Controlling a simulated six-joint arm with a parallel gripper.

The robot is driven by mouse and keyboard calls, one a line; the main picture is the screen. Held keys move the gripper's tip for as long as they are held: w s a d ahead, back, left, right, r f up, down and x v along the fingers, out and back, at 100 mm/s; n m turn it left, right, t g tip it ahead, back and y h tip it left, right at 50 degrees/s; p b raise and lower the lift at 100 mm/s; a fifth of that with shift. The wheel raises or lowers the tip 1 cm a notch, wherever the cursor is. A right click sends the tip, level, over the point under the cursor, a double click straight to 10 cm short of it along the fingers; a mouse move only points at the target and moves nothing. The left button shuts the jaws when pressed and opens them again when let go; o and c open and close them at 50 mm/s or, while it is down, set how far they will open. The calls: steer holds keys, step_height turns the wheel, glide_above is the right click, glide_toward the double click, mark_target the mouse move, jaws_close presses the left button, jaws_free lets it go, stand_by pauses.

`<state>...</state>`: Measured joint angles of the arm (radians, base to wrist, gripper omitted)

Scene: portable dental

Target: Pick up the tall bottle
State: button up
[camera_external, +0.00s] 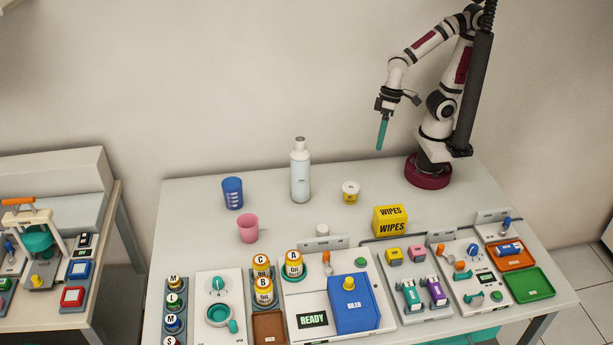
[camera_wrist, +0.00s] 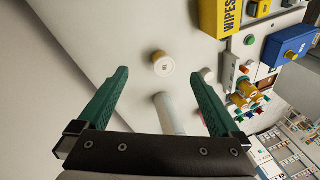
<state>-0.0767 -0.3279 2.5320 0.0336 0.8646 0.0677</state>
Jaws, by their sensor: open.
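The tall bottle (camera_external: 300,172) is white with a grey cap and stands upright at the back middle of the table. In the wrist view a pale, long shape that looks like the bottle (camera_wrist: 169,114) shows between the fingers, its lower part hidden behind the gripper's dark body. My gripper (camera_external: 381,148) hangs above the table to the right of the bottle and higher than it, apart from it. In the wrist view its two green fingers (camera_wrist: 158,95) are spread wide with nothing held between them.
A small yellow-banded jar (camera_external: 350,192) stands right of the bottle; a blue cup (camera_external: 232,192) and a pink cup (camera_external: 247,228) stand left. A yellow wipes box (camera_external: 390,219) is nearer the front. Devices, labelled jars and trays fill the front edge.

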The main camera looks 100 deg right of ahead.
mark_target(300, 170)
steer(key=w+d+f+t+h, duration=0.1)
steer(key=w+f+t, duration=0.4)
steer(key=w, duration=0.9)
steer(key=w+d+f+n+t+h, duration=0.1)
steer(key=w+f+t+h, duration=0.3)
steer(key=w, duration=1)
steer(key=shift+w+f+n+t+h, duration=0.2)
steer(key=shift+f+n+t+h, duration=0.1)
steer(key=shift+f+t, duration=0.5)
steer(key=shift+r, duration=0.2)
steer(key=c, duration=1.5)
